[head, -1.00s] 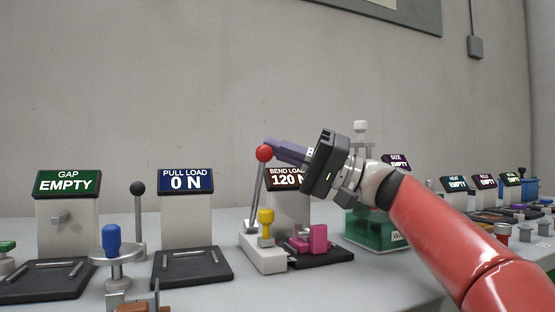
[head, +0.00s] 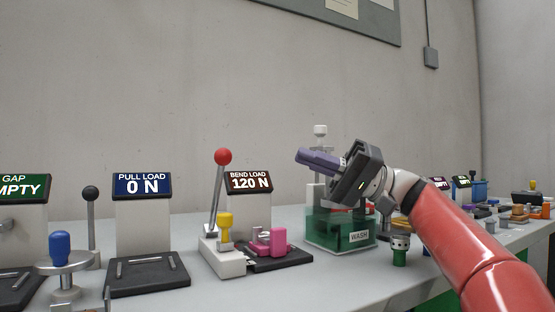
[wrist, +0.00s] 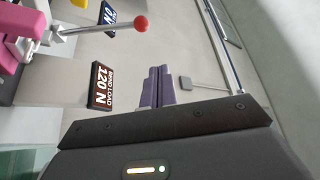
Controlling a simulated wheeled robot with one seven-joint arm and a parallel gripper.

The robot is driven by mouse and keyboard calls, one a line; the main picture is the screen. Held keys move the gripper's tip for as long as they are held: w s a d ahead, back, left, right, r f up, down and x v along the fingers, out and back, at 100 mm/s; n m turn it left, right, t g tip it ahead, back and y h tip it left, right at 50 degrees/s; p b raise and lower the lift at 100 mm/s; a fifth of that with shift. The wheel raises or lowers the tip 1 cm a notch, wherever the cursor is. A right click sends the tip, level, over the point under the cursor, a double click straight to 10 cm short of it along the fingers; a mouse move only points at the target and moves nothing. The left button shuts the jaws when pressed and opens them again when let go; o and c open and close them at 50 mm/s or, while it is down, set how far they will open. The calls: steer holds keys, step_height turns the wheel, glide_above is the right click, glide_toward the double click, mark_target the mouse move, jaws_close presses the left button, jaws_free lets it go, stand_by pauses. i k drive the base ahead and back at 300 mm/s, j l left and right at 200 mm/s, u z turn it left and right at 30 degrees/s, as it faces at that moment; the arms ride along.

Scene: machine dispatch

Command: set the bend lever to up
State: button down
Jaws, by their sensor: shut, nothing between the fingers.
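The bend lever has a red ball knob (head: 223,157) on a thin metal rod and stands close to upright, leaning slightly, on a white base left of the bend load display (head: 249,181), which reads 120 N. In the wrist view the red knob (wrist: 141,24) is at the top, with its rod running left. My gripper (head: 302,157) has purple fingers, shut and empty, in the air to the right of the lever and apart from it. The shut fingers also show in the wrist view (wrist: 158,72).
A yellow-topped knob (head: 225,222) and a pink block (head: 272,240) sit low beside the lever. A green wash box (head: 325,232) stands below my gripper. The pull load station (head: 142,187) and a black-knobbed lever (head: 90,193) are left. The air above the bench is clear.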

mark_target(223, 157)
steer(key=k, duration=1)
